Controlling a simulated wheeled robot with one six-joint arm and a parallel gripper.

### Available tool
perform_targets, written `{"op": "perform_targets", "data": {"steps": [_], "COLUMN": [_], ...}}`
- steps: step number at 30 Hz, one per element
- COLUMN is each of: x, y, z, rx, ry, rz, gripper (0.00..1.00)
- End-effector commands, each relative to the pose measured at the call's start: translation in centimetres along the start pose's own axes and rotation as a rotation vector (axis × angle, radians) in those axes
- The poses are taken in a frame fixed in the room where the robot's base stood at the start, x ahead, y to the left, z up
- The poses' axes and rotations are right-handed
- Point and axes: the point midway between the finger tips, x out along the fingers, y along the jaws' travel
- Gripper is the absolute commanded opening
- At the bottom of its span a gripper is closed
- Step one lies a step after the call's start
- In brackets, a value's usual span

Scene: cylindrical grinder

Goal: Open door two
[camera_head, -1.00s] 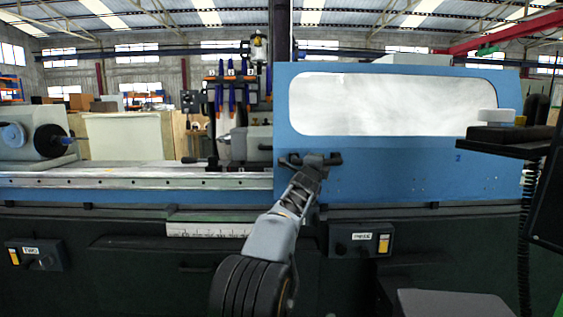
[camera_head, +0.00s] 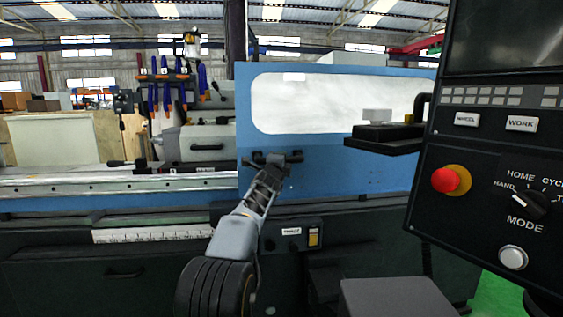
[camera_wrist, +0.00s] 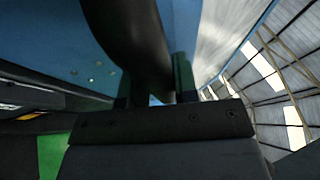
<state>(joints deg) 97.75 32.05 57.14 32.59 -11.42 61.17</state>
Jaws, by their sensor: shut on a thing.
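Door two is the blue sliding door (camera_head: 340,165) with a wide pale window, in the middle of the head view. Its black handle (camera_head: 297,157) sits near the door's left edge. My gripper (camera_head: 268,160) is shut on this handle. In the wrist view, the dark curved handle (camera_wrist: 130,35) runs between the two fingers of my gripper (camera_wrist: 155,88), with the blue door surface (camera_wrist: 50,40) behind it. In the head view, my own wrist hides part of the handle and the fingertips.
A control console (camera_head: 480,160) with a red stop button stands close at the right, in front of the door's right end. A dark shelf (camera_head: 385,138) juts out beside it. A small button panel (camera_head: 293,238) is below the door. The machine bed (camera_head: 110,183) lies open at left.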

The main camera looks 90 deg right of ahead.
Motion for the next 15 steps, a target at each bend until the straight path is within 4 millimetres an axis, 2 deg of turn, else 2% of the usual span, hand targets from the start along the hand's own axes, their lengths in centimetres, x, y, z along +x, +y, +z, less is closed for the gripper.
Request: {"op": "perform_targets", "data": {"steps": [4, 5, 12, 15], "x": [-0.06, -0.07, -0.07, -0.05], "y": [0.10, 0.10, 0.08, 0.07], "z": [0.24, 0.29, 0.28, 0.20], "rx": [0.000, 0.000, 0.000, 0.000], "ry": [-0.003, -0.004, -0.004, -0.003], "rz": [0.001, 0.001, 0.001, 0.001], "gripper": [0.00, 0.29, 0.52, 0.53]}}
